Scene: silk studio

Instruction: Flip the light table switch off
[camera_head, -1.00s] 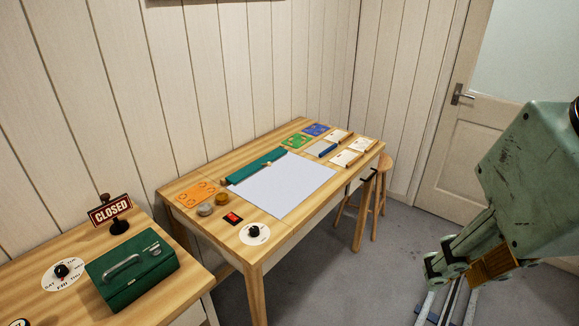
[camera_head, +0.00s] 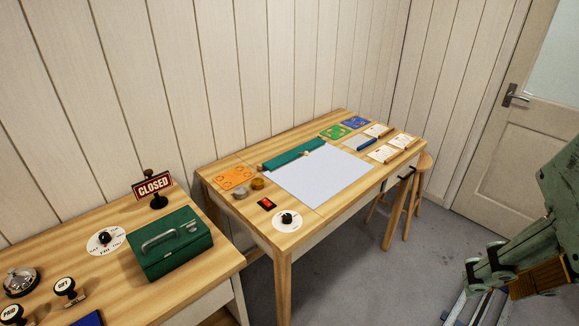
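The light table's pale panel (camera_head: 325,178) lies flat in the top of the wooden table at the centre. A small red switch in a black frame (camera_head: 267,204) sits on the tabletop by the panel's near left corner. It is too small to tell which way its rocker is tipped. My gripper (camera_head: 488,272) is at the lower right, low over the floor and apart from the table. Nothing is seen held in it, but its fingers are not clear enough to show whether they are open.
A black knob on a white dial (camera_head: 288,219) is close to the switch. Small round tins (camera_head: 240,193) and an orange sheet (camera_head: 234,177) lie behind it. A green cash box (camera_head: 170,243) stands on the left table. Floor (camera_head: 345,285) is clear in front.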

